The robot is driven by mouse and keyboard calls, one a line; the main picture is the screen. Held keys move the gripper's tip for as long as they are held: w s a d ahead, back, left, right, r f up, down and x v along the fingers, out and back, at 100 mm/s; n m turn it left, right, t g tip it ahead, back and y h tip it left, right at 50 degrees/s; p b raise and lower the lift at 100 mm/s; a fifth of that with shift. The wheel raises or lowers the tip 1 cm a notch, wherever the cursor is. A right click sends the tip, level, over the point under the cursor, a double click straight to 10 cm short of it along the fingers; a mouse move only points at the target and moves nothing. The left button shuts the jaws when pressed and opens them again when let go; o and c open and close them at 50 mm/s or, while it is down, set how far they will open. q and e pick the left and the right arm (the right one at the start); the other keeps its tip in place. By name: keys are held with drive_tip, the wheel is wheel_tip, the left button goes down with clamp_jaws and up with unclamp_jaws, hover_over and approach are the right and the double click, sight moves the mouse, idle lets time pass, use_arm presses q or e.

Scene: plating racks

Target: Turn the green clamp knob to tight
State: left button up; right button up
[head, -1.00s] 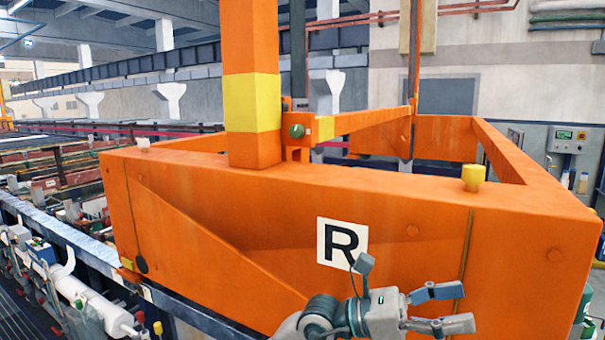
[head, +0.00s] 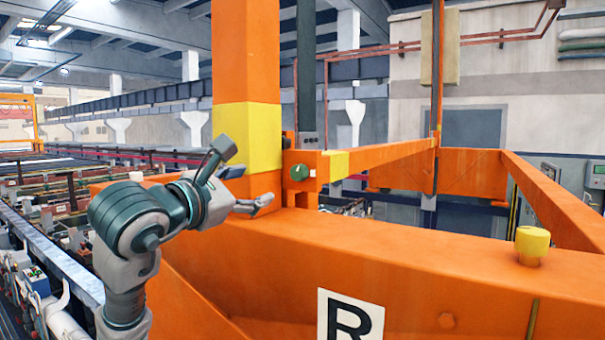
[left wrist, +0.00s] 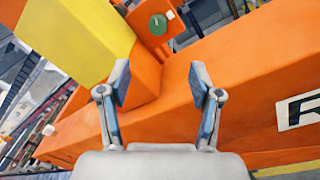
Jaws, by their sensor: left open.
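The green clamp knob (head: 299,173) sits on an orange bracket beside the yellow-banded orange post. My left gripper (head: 252,190) is in front of the post, left of the knob and slightly lower. In the left wrist view its two fingers (left wrist: 160,85) are spread wide with nothing between them. The right gripper is not in view.
The orange post (head: 247,135) rises from a wide orange beam (head: 400,250) marked R. A yellow cap (head: 532,242) stands on the beam at right. An orange rail (head: 390,152) runs back from the bracket. Tanks and pipes lie at left.

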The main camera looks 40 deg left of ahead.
use_arm(q)
drive_tip(key=p, duration=0.1)
approach(296, 173)
drive_tip(key=shift+w+a+f, duration=0.1)
drive_tip(key=shift+a+f, duration=0.15)
drive_tip(key=shift+a, duration=0.35)
drive_tip(key=w, duration=0.2)
drive_tip(key=w+p, duration=0.1)
drive_tip(key=w, duration=0.2)
drive_tip(key=w+p, duration=0.1)
drive_tip(key=w, duration=0.1)
drive_tip(key=shift+w+d+r, duration=0.15)
drive_tip(key=shift+d+r, duration=0.1)
drive_tip(key=shift+r, duration=0.05)
drive_tip(key=shift+w+f, duration=0.1)
drive_tip(key=shift+w, duration=0.35)
drive_tip(key=shift+a+f, duration=0.15)
drive_tip(key=shift+a, duration=0.65)
drive_tip(key=c, duration=0.9)
drive_tip(key=shift+s+d, duration=0.1)
drive_tip(key=shift+d, duration=0.1)
drive_tip(key=shift+c, duration=1.2)
drive_tip(key=shift+d, duration=0.1)
